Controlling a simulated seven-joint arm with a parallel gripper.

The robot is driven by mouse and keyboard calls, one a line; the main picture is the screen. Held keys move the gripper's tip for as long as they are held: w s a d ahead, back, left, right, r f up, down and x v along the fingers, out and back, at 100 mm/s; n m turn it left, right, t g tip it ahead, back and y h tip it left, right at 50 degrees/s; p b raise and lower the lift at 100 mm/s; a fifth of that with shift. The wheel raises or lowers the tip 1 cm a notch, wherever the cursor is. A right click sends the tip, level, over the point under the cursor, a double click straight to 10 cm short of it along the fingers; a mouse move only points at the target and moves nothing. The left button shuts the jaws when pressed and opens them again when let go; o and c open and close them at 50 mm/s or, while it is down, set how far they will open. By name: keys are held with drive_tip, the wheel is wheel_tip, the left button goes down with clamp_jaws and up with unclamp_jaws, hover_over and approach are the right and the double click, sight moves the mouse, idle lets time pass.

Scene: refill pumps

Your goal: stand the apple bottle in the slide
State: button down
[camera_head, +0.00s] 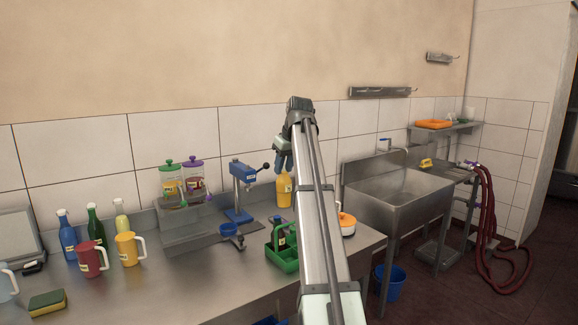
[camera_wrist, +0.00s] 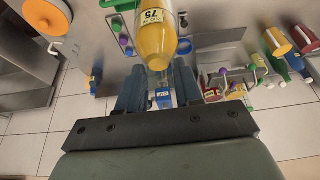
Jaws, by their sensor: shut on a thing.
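A yellow-orange bottle (camera_head: 284,190) is in my gripper (camera_head: 283,165), held upright at the back of the steel bench, right of the blue press (camera_head: 240,190). In the wrist view, the same yellow bottle (camera_wrist: 157,38) lies between the two fingers of my gripper (camera_wrist: 158,82), its white label partly showing. I cannot read a fruit name on it. Whether its base touches the bench is hard to tell.
A green carrier (camera_head: 283,258) with a dark bottle stands right of the slide, near my arm. An orange-topped round item (camera_head: 346,223) is at the bench's right end. Two lidded jars (camera_head: 171,179) stand behind the slide. Bottles and mugs (camera_head: 127,248) fill the left.

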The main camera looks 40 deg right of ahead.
drive_tip(key=w+a+f+n+y, duration=0.1)
drive_tip(key=w+a+f, duration=0.55)
drive_tip(key=w, duration=0.25)
drive_tip(key=w+a+f+n, duration=0.1)
drive_tip(key=w+a+f, duration=0.4)
drive_tip(key=w+f, duration=0.3)
drive_tip(key=w+d+f+m+h, duration=0.1)
drive_tip(key=w+d+f+m, duration=0.1)
drive_tip(key=w, duration=1.2)
drive_tip(key=shift+d+f, duration=0.65)
drive_tip(key=shift+f, duration=0.55)
drive_tip(key=shift+f, duration=1.55)
drive_tip(key=c, duration=0.7)
unclamp_jaws()
